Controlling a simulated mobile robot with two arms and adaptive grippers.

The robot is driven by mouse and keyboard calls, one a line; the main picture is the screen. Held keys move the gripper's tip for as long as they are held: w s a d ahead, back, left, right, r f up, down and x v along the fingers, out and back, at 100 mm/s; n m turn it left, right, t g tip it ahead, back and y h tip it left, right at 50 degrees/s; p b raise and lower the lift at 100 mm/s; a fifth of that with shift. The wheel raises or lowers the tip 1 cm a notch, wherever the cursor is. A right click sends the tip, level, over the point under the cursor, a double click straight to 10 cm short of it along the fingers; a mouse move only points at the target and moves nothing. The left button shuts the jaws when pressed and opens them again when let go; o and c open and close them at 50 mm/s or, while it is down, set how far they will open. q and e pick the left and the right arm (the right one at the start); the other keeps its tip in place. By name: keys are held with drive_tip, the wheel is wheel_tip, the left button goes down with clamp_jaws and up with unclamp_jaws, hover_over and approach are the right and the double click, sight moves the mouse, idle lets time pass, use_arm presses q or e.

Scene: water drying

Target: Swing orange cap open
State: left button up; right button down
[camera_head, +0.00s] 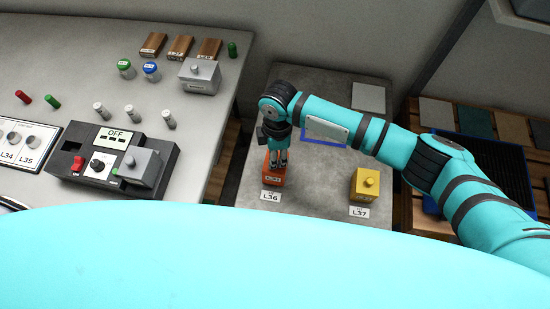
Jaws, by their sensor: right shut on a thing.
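The orange cap (272,175) is on the grey panel to the right of the control desk, behind a white label reading L36 (271,196). My right gripper (278,160) points down onto it from above. Its fingers are shut on the cap's top, and they hide most of that part. I cannot tell whether the cap is tilted. My left gripper is not in view.
A yellow block (365,186) with a knob stands to the right, by label L37 (359,211). At left, the desk holds a black switch box (110,160) marked OFF, a grey block (199,76) and several coloured knobs. A dark grate (485,165) lies at right.

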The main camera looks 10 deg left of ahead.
drive_tip(key=shift+w+d+r, duration=0.1)
drive_tip(key=shift+w+r, duration=0.15)
drive_tip(key=shift+w, duration=0.35)
drive_tip(key=shift+w+r, duration=0.25)
drive_tip(key=shift+w, duration=0.3)
drive_tip(key=shift+w+d, duration=0.2)
drive_tip(key=shift+w, duration=1.45)
drive_tip(key=shift+d, duration=0.1)
drive_tip(key=c, duration=1.5)
unclamp_jaws()
drive_tip(key=shift+s+f, duration=0.1)
drive_tip(key=shift+c, duration=0.2)
drive_tip(key=o, duration=0.4)
drive_tip(key=shift+f, duration=0.15)
drive_tip(key=shift+c, duration=0.2)
wheel_tip(320, 180, up, 13)
drive_tip(key=w+a, duration=0.1)
drive_tip(key=shift+w+f, duration=0.15)
drive_tip(key=shift+w, duration=0.1)
